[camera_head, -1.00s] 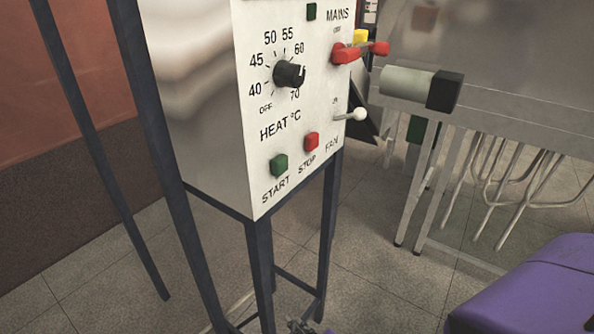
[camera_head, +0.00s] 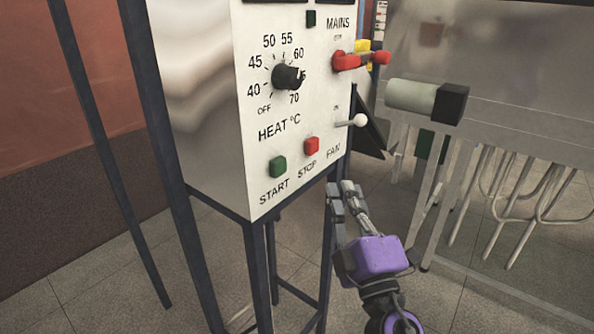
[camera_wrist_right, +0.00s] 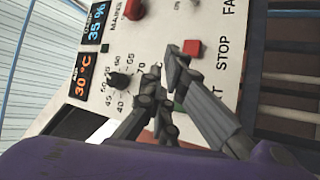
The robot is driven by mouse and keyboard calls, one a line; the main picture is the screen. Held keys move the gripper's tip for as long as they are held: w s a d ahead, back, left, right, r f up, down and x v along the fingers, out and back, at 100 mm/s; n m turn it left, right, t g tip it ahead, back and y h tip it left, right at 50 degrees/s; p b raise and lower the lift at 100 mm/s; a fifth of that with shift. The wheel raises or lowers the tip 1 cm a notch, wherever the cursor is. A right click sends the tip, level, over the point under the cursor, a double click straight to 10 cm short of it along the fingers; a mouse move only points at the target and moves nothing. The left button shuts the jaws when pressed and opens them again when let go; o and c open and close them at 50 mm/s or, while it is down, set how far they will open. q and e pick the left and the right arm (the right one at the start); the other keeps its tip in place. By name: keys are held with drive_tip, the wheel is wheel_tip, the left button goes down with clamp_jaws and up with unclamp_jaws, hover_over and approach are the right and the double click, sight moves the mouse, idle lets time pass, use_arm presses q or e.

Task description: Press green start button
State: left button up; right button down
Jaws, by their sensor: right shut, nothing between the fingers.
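The green START button (camera_head: 278,166) sits low on the white front panel (camera_head: 262,100) of the control cabinet, left of the red STOP button (camera_head: 312,146). My right gripper (camera_head: 341,186) is in front of the panel, below and to the right of both buttons in the head view. Its fingers are shut and empty, pointing up. In the right wrist view the closed fingertips (camera_wrist_right: 163,70) cover part of the panel. Only a sliver of the green button (camera_wrist_right: 180,107) shows there behind the fingers, and the red button (camera_wrist_right: 192,48) is clear. My left gripper is not in view.
A black heat knob (camera_head: 288,77), a red mains switch (camera_head: 350,60) and a white-tipped fan lever (camera_head: 358,120) stick out of the panel. Dark legs (camera_head: 262,275) carry the cabinet. A steel table (camera_head: 500,120) stands at the right.

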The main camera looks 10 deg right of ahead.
sight(278, 167)
drive_tip(key=shift+w+a+f, duration=0.1)
drive_tip(key=shift+w+a, duration=0.05)
drive_tip(key=w+a, duration=0.5)
drive_tip(key=w, duration=0.2)
drive_tip(key=shift+a, duration=0.2)
idle(0.4)
idle(1.1)
drive_tip(key=shift+w+a, duration=0.25)
drive_tip(key=shift+w, duration=0.05)
